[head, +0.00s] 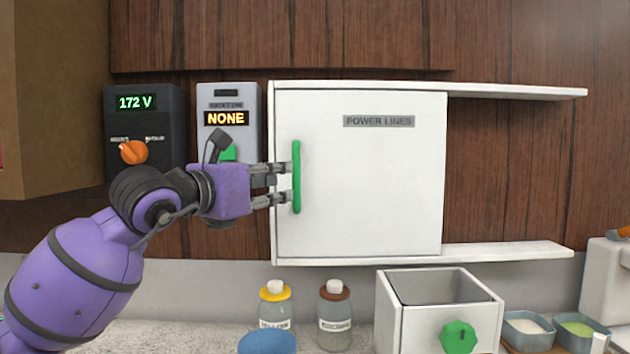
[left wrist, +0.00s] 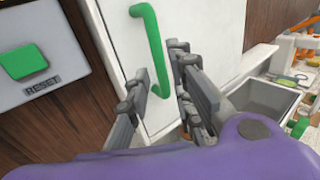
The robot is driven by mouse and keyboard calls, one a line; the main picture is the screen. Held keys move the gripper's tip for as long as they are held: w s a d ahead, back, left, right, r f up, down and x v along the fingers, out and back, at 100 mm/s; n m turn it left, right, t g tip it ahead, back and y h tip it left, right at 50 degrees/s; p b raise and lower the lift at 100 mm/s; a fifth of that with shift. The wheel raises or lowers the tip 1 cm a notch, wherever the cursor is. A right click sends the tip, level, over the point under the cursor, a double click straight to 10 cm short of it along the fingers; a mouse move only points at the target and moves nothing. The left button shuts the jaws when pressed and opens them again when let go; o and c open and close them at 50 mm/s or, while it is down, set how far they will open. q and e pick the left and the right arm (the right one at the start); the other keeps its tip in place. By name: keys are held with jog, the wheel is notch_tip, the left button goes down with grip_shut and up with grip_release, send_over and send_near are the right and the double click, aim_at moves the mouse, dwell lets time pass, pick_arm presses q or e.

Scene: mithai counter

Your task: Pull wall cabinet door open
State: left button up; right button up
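The white wall cabinet door (head: 365,180) carries a "POWER LINES" label and a vertical green handle (head: 297,178) near its left edge. The door looks flat against the cabinet, with no clear gap at its left edge. My left gripper (head: 289,183) is at the handle, coming from the left. In the left wrist view the green handle (left wrist: 153,45) runs between the parted fingers (left wrist: 165,85); the fingers look open, and firm contact cannot be made out. My right gripper is not in view.
White rails (head: 520,92) extend right of the door. Left are a black voltage box (head: 158,98) and a grey panel (head: 244,95) reading NONE. Below stand two bottles (head: 335,312), an open white box (head: 395,325) with a green knob, and small trays (head: 527,338).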

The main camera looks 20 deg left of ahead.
aim_at(293, 176)
pick_arm(q)
jog(key=w, duration=0.1)
jog(key=w+r, duration=0.1)
jog(key=shift+w+d+p, duration=0.35)
jog(key=shift+p, duration=0.05)
jog(key=x, duration=0.3)
jog(key=shift+w+d+p, duration=0.15)
jog(key=shift+w+p, duration=0.2)
jog(key=shift+w, duration=0.05)
jog(key=shift+w+d+f, duration=0.1)
jog(key=shift+w+f, duration=0.05)
jog(key=shift+w, duration=0.25)
jog(key=shift+c, duration=0.4)
grip_shut()
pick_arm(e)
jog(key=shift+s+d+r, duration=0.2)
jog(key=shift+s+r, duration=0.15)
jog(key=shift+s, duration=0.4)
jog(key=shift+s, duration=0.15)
